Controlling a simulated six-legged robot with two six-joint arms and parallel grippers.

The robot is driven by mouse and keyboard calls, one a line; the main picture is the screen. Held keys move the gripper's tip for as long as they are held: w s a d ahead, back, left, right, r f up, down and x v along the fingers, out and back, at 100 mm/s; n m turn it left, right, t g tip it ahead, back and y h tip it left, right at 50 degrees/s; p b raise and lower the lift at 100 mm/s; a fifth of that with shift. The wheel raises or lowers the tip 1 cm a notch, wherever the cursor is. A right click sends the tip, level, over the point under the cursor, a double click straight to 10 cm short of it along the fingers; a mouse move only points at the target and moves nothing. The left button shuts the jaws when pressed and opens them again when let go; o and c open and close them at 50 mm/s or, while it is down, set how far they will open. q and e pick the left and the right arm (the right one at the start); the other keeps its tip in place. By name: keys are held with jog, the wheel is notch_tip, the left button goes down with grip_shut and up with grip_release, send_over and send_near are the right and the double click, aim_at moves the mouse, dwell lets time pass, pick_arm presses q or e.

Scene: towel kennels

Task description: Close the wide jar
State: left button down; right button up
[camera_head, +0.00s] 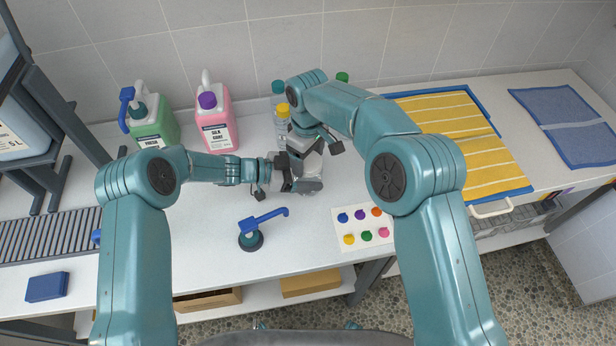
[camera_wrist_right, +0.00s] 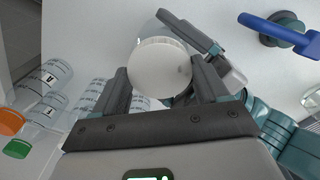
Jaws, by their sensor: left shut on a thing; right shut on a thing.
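A round white lid (camera_wrist_right: 160,68) sits between the fingers of my right gripper (camera_wrist_right: 162,88) in the right wrist view, and that gripper is shut on it. A clear jar wall (camera_wrist_right: 153,29) shows just beyond the lid's edge. My left gripper (camera_head: 298,183) is shut on the wide jar from the left side, above the white table. Its dark finger shows beside the jar in the right wrist view. In the head view my grippers hide most of the jar and lid. I cannot tell whether the lid is seated on the jar.
A white card with several coloured caps (camera_head: 362,228) lies to the right. A green jug (camera_head: 155,125), a pink jug (camera_head: 217,125) and clear bottles (camera_head: 282,125) stand behind. Yellow towel (camera_head: 460,130) lies at right.

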jog(key=o, duration=1.2)
jog(key=shift+c, duration=0.2)
jog(key=shift+a, duration=0.1)
jog(key=shift+r, duration=2.3)
jog(key=shift+c, duration=0.3)
notch_tip(320, 180, up, 3)
jog(key=n, duration=0.5)
jog(key=shift+r, duration=0.2)
jog(key=shift+w, duration=0.1)
